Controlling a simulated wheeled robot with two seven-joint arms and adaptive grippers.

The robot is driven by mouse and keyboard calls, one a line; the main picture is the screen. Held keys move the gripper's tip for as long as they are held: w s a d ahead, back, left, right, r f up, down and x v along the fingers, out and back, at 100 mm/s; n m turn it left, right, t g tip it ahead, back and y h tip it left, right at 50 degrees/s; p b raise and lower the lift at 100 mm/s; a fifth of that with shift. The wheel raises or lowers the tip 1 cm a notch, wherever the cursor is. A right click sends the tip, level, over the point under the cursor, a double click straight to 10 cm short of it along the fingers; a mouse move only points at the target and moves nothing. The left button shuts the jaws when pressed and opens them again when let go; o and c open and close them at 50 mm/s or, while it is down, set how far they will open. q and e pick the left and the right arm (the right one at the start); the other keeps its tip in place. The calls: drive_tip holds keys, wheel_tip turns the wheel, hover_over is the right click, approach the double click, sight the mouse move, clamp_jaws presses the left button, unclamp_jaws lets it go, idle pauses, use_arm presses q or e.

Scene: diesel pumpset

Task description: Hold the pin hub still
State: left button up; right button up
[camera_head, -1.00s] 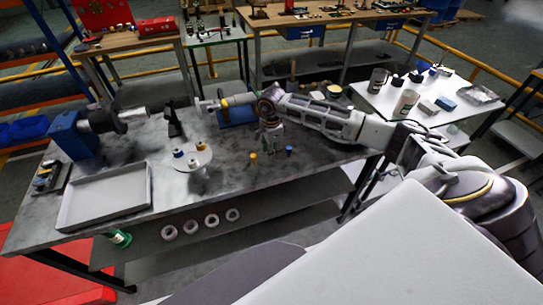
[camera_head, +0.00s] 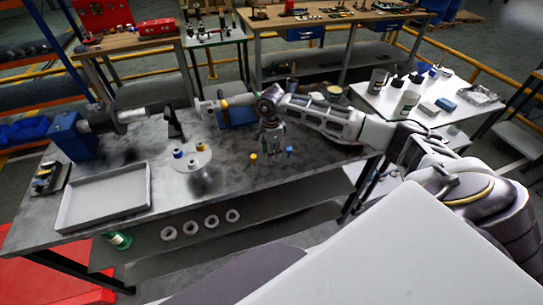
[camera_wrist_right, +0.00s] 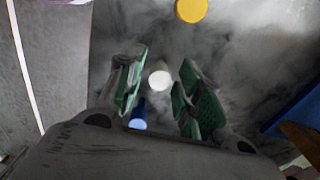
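My right gripper (camera_head: 271,151) points down over the middle of the bench, between a yellow-topped pin (camera_head: 253,156) and a blue-topped pin (camera_head: 289,151). In the right wrist view its green-padded fingers (camera_wrist_right: 160,95) are open, with a white round top (camera_wrist_right: 160,79) in the gap below them. The blue pin (camera_wrist_right: 138,118) and yellow pin (camera_wrist_right: 191,9) show there too. A grey hub and shaft (camera_head: 128,116) sits on the blue unit at left. A pale shaft end (camera_head: 207,106) faces it from the right. I cannot tell which is the pin hub. My left gripper is out of view.
A round pale plate (camera_head: 206,161) with coloured pieces stands left of my gripper. An empty grey tray (camera_head: 85,216) lies at front left. A dark upright stand (camera_head: 173,124) is between the shafts. White rings (camera_head: 211,221) lie on the lower shelf. A white side table (camera_head: 382,104) holds bottles.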

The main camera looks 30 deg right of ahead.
idle(0.6)
drive_tip(key=shift+c, duration=0.3)
clamp_jaws()
drive_tip(key=shift+r, duration=0.1)
drive_tip(key=shift+r+p, duration=0.6)
drive_tip(key=shift+r, duration=1.05)
drive_tip(key=shift+r, duration=0.15)
